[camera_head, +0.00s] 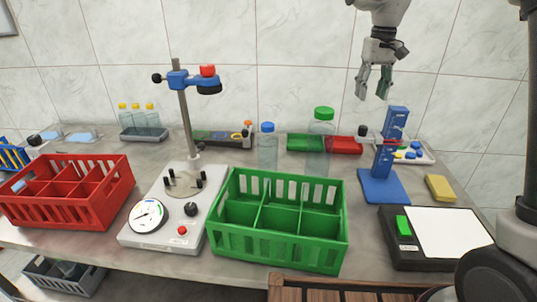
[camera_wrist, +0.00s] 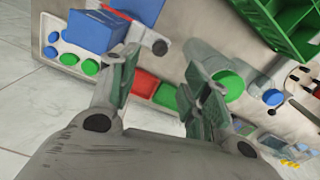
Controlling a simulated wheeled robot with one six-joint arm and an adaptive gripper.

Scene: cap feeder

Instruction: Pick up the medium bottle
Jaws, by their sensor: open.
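A clear bottle with a blue cap (camera_head: 267,146) stands upright behind the green crate; by size it looks like the medium one. Its blue cap also shows in the wrist view (camera_wrist: 272,97). A larger clear bottle with a green cap (camera_head: 321,130) stands upright to its right. Several small yellow-capped bottles (camera_head: 143,116) stand in a grey tray at the back left. My gripper (camera_head: 373,95) is open and empty, high above the back right of the table. In the wrist view the green cap (camera_wrist: 228,85) shows beside the right finger, with the blue cap beyond it.
The green divided crate (camera_head: 278,246) stands in front of the bottles. A tester with a blue-clamped post (camera_head: 186,110) is left of it, then a red crate (camera_head: 70,212). A blue stand (camera_head: 391,150) and a scale (camera_head: 438,235) are at right. Green and red bins (camera_head: 342,146) lie behind.

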